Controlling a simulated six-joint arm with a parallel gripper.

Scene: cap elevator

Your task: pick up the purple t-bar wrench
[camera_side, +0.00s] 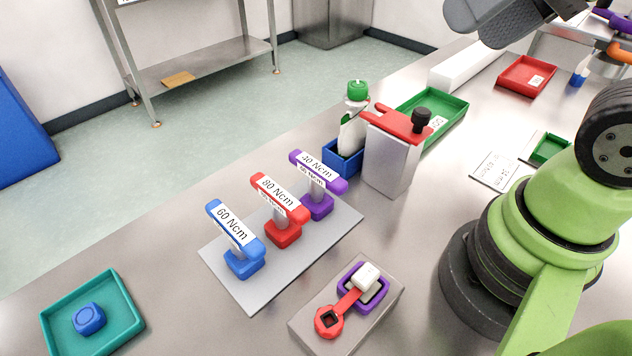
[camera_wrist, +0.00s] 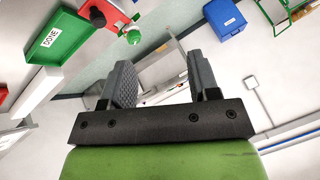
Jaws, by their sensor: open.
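The purple t-bar wrench (camera_side: 318,172) stands upright in a purple socket at the far right end of a grey plate (camera_side: 260,283) in the side view. Its label reads what looks like 40 Ncm. A red wrench (camera_side: 281,200) marked 80 Ncm and a blue wrench (camera_side: 236,228) marked 60 Ncm stand beside it. My gripper is open and empty in the wrist view (camera_wrist: 160,85), its two fingers well apart. In the side view only a dark part of it (camera_side: 500,20) shows at the top right, far from and above the wrenches. The wrist view does not show the purple wrench.
A grey block with a red clamp (camera_side: 392,150) and a blue bin (camera_side: 345,158) stand just right of the purple wrench. A purple-rimmed fixture (camera_side: 362,290) with a red lever sits in front. A teal tray (camera_side: 60,310) holds a blue piece (camera_side: 88,318). Green (camera_side: 452,112) and red (camera_side: 527,76) trays lie behind.

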